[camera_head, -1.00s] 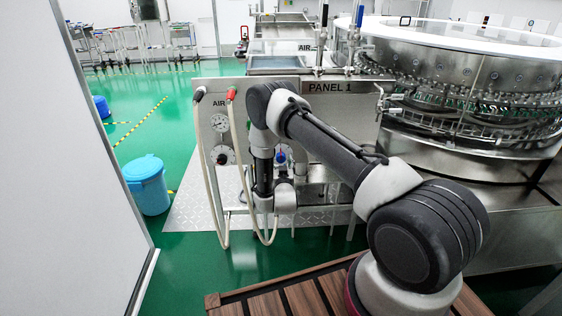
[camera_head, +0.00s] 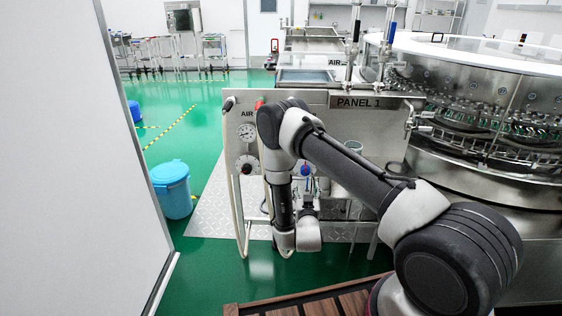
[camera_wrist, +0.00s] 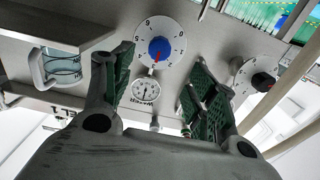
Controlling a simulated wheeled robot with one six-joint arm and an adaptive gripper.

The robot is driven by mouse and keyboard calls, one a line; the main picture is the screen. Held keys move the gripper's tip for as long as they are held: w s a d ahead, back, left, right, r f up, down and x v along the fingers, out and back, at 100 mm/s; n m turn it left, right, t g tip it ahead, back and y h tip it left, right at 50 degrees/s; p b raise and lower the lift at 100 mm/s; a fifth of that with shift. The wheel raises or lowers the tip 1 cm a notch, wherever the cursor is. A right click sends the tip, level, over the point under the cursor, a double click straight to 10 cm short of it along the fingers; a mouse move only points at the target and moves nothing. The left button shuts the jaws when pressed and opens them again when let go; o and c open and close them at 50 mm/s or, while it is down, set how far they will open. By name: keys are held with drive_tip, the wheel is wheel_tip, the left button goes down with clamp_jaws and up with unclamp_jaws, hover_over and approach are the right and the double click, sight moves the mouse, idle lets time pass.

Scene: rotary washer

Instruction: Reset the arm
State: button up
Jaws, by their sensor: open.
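My gripper (camera_wrist: 160,82) is open and empty in the wrist view, with a dark green ridged pad on each finger. Between and beyond the fingertips is a white numbered dial with a blue knob (camera_wrist: 159,48) and a red pointer. A round gauge (camera_wrist: 146,90) sits beside it. No touch between fingers and panel can be made out. In the head view my arm (camera_head: 345,165) reaches out to the left and folds downward in front of the metal PANEL 1 board (camera_head: 385,125). The gripper cannot be clearly made out there.
A second dial with a black knob (camera_wrist: 262,82) is at right in the wrist view, and a clear cup (camera_wrist: 62,68) at left. A round washer (camera_head: 490,90) stands right of the panel. A blue bin (camera_head: 172,190) is on the green floor, near a white wall (camera_head: 75,170).

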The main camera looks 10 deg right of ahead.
drive_tip(key=s+f+n+g+y, duration=0.1)
drive_tip(key=s+f+g, duration=0.25)
drive_tip(key=f, duration=0.35)
drive_tip(key=s+f+g+y, duration=0.1)
drive_tip(key=s+f+g, duration=0.1)
drive_tip(key=f+g, duration=0.3)
drive_tip(key=s+a+f+g+y, duration=0.2)
drive_tip(key=s+a+g, duration=0.1)
drive_tip(key=s, duration=0.2)
drive_tip(key=s+r+n+g, duration=0.15)
drive_tip(key=s+r, duration=0.25)
drive_tip(key=r, duration=0.5)
drive_tip(key=s+d+r+g+y, duration=0.1)
drive_tip(key=s+r+g, duration=0.25)
drive_tip(key=r, duration=0.55)
drive_tip(key=s+r+n+g, duration=0.1)
drive_tip(key=s+r+g, duration=0.1)
drive_tip(key=s+r, duration=0.5)
drive_tip(key=s+d+r+t, duration=0.1)
drive_tip(key=s+d+r, duration=0.2)
drive_tip(key=r, duration=0.6)
drive_tip(key=s+d+r+t, duration=0.2)
drive_tip(key=s+d+r, duration=0.2)
drive_tip(key=r, duration=0.6)
drive_tip(key=s+d+r+t, duration=0.2)
drive_tip(key=s+d+r, duration=0.1)
drive_tip(key=s+r, duration=0.4)
wheel_tip(320, 180, up, 3)
drive_tip(key=shift+d+r, duration=0.15)
drive_tip(key=shift+d, duration=0.1)
